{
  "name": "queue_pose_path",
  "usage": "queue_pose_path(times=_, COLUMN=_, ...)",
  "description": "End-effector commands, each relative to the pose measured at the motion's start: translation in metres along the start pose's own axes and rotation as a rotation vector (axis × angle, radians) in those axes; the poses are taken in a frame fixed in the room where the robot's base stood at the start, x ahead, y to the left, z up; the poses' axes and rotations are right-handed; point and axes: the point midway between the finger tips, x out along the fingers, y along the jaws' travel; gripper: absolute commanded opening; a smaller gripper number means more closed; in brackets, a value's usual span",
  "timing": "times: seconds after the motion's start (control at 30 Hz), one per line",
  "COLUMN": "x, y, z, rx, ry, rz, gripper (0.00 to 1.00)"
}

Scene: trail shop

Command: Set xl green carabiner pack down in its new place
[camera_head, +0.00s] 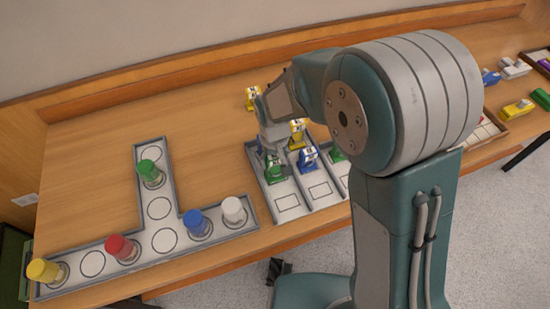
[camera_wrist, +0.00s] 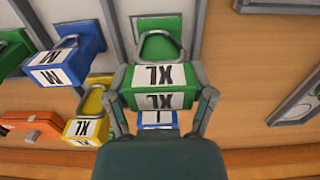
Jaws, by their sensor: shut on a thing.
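The green XL carabiner pack (camera_wrist: 158,76) is between the two fingers of my gripper (camera_wrist: 160,95), which is shut on it. Its white XL labels face the wrist camera. In the head view the pack (camera_head: 273,169) is upright at the left lane of the grey lane tray (camera_head: 290,213), below my gripper (camera_head: 271,148). I cannot tell whether it touches the lane floor. A blue pack marked L (camera_wrist: 157,118) is right behind it in the wrist view, partly hidden by my gripper.
In the neighbouring lane stand a blue M pack (camera_head: 308,158) and a yellow XL pack (camera_head: 297,132). Another green pack (camera_head: 337,153) is one lane further right. A yellow pack (camera_head: 252,97) stands behind the tray. A T-shaped tray (camera_head: 162,241) with coloured-lid jars lies left.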

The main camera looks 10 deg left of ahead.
Motion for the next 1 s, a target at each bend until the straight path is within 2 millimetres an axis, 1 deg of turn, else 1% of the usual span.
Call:
queue_pose_path(times=0.33, x=0.003, y=0.005, z=0.003, rx=0.003, ry=0.003, rz=-0.005, gripper=0.10)
queue_pose_path(times=0.37, x=0.002, y=0.004, z=0.002, rx=0.003, ry=0.003, rz=-0.004, gripper=0.84)
queue_pose_path(times=0.4, x=0.003, y=0.004, z=0.002, rx=0.002, ry=0.003, rz=-0.004, gripper=1.00)
queue_pose_path(times=0.83, x=0.002, y=0.002, z=0.001, rx=0.001, ry=0.002, rz=-0.001, gripper=1.00)
queue_pose_path(times=0.93, x=-0.005, y=0.003, z=0.001, rx=0.002, ry=0.006, rz=-0.003, gripper=1.00)
queue_pose_path(times=1.0, x=-0.015, y=0.003, z=0.001, rx=0.002, ry=0.007, rz=-0.003, gripper=1.00)
